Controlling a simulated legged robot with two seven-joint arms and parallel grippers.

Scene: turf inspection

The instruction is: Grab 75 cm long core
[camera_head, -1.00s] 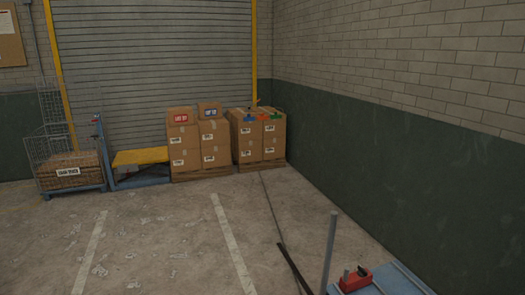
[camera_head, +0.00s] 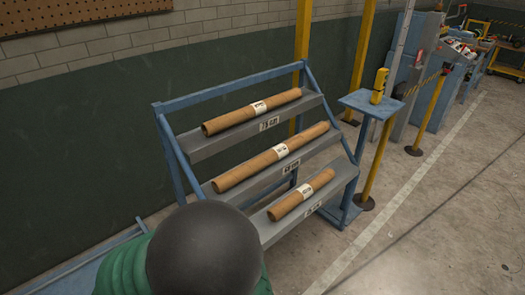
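A blue-framed rack (camera_head: 170,165) with three grey sloped shelves stands against the wall, each shelf holding one brown cardboard core with a white label. The top core (camera_head: 235,116) lies on a shelf whose tag seems to read 75 cm. The middle core (camera_head: 250,170) lies one shelf lower; its shelf tag is too small to read surely. The bottom core (camera_head: 300,196) looks shortest; its tag is also unclear. Neither of my grippers shows in the head view.
A dark rounded shape (camera_head: 205,255) over green ribbed material fills the bottom foreground and covers the rack's lower left; I cannot tell what it is. Right of the rack stand a blue pedestal (camera_head: 369,104) with a yellow device (camera_head: 379,85) and yellow posts. Floor at right is clear.

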